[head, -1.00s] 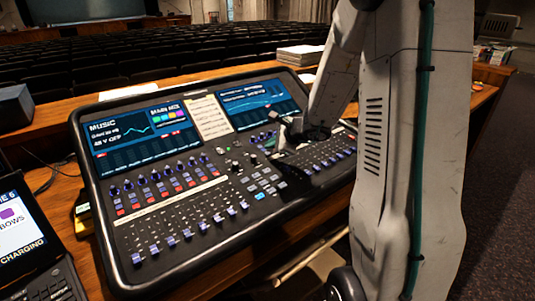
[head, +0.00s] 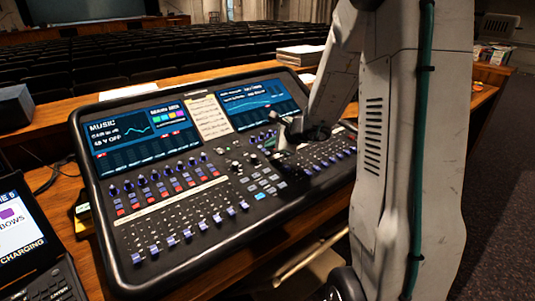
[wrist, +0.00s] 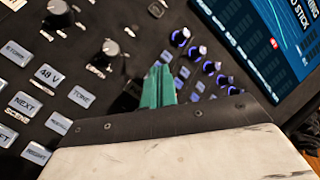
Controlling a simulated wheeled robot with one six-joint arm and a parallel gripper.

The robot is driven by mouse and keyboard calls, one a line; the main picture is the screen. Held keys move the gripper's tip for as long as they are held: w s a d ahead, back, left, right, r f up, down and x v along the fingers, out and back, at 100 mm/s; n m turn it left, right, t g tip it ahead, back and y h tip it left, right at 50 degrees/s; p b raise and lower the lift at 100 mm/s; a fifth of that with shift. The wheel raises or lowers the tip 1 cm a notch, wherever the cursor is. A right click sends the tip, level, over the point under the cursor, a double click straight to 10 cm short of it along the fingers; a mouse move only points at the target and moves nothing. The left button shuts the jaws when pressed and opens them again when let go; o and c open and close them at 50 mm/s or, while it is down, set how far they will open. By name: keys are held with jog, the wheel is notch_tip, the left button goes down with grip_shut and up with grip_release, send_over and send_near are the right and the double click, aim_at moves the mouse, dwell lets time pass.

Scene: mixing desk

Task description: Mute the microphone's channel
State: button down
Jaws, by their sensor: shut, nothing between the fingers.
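The mixing desk (head: 170,245) fills the middle of the head view, with knobs, red and blue buttons and faders. Its left screen (head: 140,132) reads MUSIC and 48 V OFF; its right screen (head: 258,103) has small text I cannot read. Between them is a pale paper strip (head: 210,117) with writing too small to read. My gripper (wrist: 159,88) has its teal fingers shut together and empty, over the panel beside blue-capped knobs (wrist: 212,66). Whether the tips touch the panel is unclear. Grey buttons marked 48 V (wrist: 47,76), TONE (wrist: 82,97) and NEXT lie to its left.
A charging device with a screen (head: 20,228) stands at the left edge. A dark box (head: 14,108) sits behind it. Paper stacks (head: 300,54) lie at the back. My arm covers the desk's right side.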

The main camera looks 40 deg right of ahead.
aim_at(272, 157)
jog(key=shift+f, duration=0.15)
dwell(0.4)
jog(key=shift+f, duration=0.3)
jog(key=shift+f, duration=0.25)
dwell(0.6)
jog(key=shift+r, duration=0.7)
jog(key=shift+s+r, duration=0.15)
jog(key=shift+r, duration=1.1)
jog(key=shift+s+r, duration=0.15)
jog(key=shift+r, duration=1.1)
